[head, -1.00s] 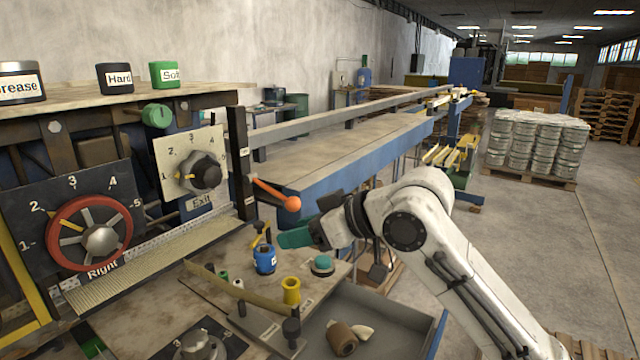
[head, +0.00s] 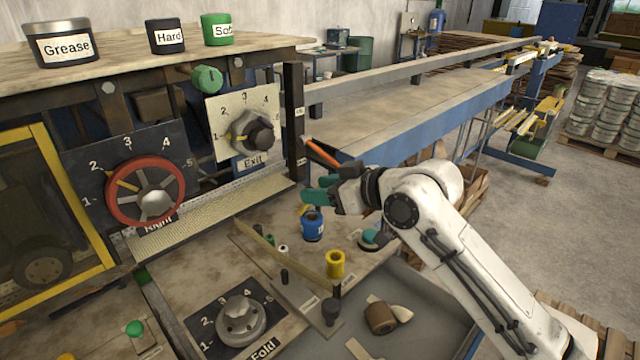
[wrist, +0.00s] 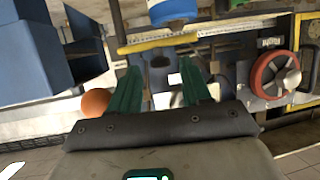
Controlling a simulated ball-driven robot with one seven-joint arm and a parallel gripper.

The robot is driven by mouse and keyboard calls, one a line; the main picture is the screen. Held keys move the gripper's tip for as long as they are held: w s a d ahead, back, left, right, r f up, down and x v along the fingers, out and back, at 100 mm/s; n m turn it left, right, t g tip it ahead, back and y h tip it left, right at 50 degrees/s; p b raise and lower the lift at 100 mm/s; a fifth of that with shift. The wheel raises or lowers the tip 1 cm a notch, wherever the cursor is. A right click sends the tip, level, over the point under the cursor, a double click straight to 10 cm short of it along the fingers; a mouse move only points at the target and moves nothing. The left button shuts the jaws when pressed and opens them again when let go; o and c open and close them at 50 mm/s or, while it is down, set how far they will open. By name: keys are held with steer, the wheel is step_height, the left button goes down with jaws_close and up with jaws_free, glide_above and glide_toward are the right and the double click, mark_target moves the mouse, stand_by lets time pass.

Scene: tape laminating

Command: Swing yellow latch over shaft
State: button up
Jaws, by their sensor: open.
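My gripper (head: 316,189) has two teal fingers held apart, with nothing between them. It is above and behind the blue pot (head: 313,226) in the head view, in front of the orange lever (head: 321,152), whose ball end is hidden there. The wrist view shows the ball (wrist: 96,102) left of the fingers (wrist: 160,92). A small yellow piece (head: 304,211), perhaps the latch, shows left of the blue pot's top, apart from the gripper. A long olive-yellow bar (head: 290,257) lies in front of the pot. I cannot tell which part is the shaft.
A yellow spool (head: 335,264) and a teal-topped knob (head: 372,239) stand on the work plate. The red wheel (head: 145,192) and Exit dial (head: 248,135) are left of my gripper. A grey tray (head: 415,310) lies in front. Open floor is to the right.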

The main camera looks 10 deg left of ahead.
steer(key=shift+w+a+f, duration=0.15)
steer(key=shift+a+f, duration=0.05)
steer(key=shift+a, duration=0.15)
steer(key=shift+c, duration=0.2)
jaws_close()
